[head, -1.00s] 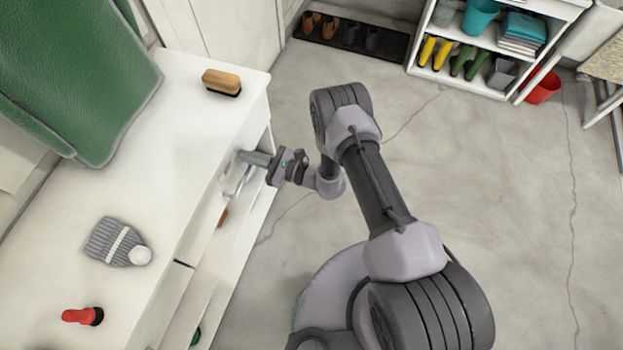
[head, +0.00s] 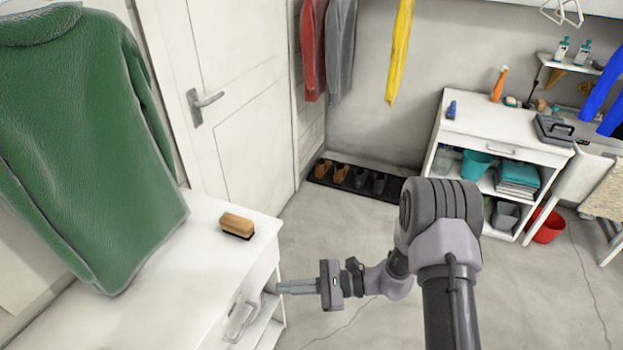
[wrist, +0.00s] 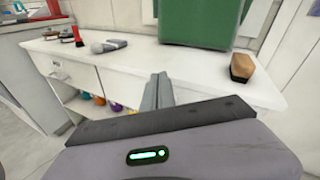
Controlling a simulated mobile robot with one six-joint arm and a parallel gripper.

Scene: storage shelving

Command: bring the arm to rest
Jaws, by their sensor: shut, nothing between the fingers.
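My gripper (head: 297,287) is shut and empty. In the head view its fingers point left at the front of the white cabinet, near a drawer handle (head: 241,318). I cannot tell from this view how close the fingertips are to the front. In the wrist view my gripper (wrist: 157,90) also shows with its fingers together, in front of the cabinet's front edge. My arm reaches in from the lower right of the head view and is bent at the elbow.
The white cabinet top (head: 190,235) holds a wooden brush (head: 237,225); a green jacket (head: 85,140) hangs above it. A shoe tray (head: 395,187) lies by the back wall. A white shelf unit (head: 490,135) and a red bucket (head: 547,228) stand right. Open floor lies between.

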